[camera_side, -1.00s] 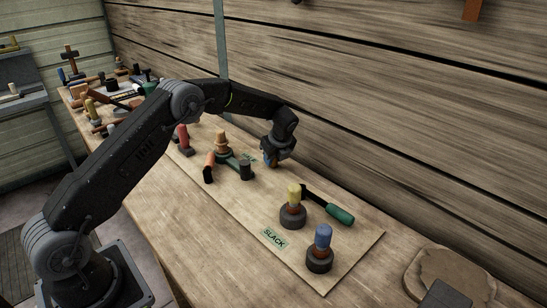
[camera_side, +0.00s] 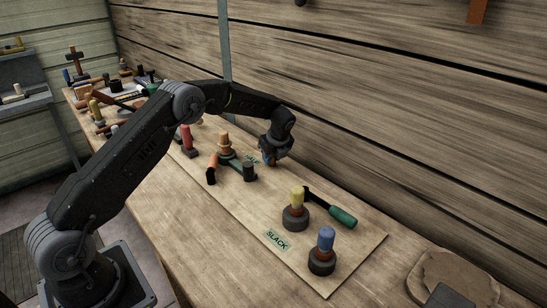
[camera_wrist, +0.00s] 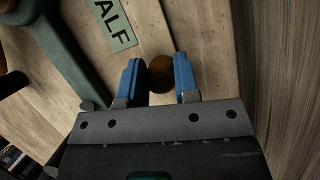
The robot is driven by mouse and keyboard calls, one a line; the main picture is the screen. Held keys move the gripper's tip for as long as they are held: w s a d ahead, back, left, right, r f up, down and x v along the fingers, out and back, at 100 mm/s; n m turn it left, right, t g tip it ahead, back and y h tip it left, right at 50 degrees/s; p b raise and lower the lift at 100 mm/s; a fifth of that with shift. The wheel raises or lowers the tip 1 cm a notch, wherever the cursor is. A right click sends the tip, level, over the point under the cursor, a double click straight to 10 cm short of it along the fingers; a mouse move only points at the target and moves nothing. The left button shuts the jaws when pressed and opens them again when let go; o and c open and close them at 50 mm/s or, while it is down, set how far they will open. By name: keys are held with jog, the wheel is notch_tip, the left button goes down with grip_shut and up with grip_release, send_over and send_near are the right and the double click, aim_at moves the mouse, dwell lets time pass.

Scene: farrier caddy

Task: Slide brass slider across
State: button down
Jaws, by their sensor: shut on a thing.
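The brass slider shows as a rounded brown-gold knob (camera_wrist: 160,74) in the wrist view. It sits between the two blue fingers of my gripper (camera_wrist: 160,80), which is shut on it. In the side view my gripper (camera_side: 269,160) is low over the board (camera_side: 215,195), near its wall-side edge, and its body hides the slider there. The slider's track cannot be made out. A green label ending in "ALF" (camera_wrist: 110,22) lies on the board just beyond the fingers, to the left. A green "SLACK" label (camera_side: 277,239) lies toward the board's near end.
A peg with a yellow top (camera_side: 296,208), one with a blue top (camera_side: 324,252) and a green-handled tool (camera_side: 333,209) stand or lie nearer the camera. The plank wall is close on the right.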

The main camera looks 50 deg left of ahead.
jog(key=c, duration=1.2)
grip_release()
jog(key=shift+a, duration=0.35)
jog(key=o, duration=0.4)
jog(key=shift+d, duration=0.15)
jog(key=shift+c, duration=0.2)
jog(key=v, duration=1.4)
jog(key=shift+f, duration=0.1)
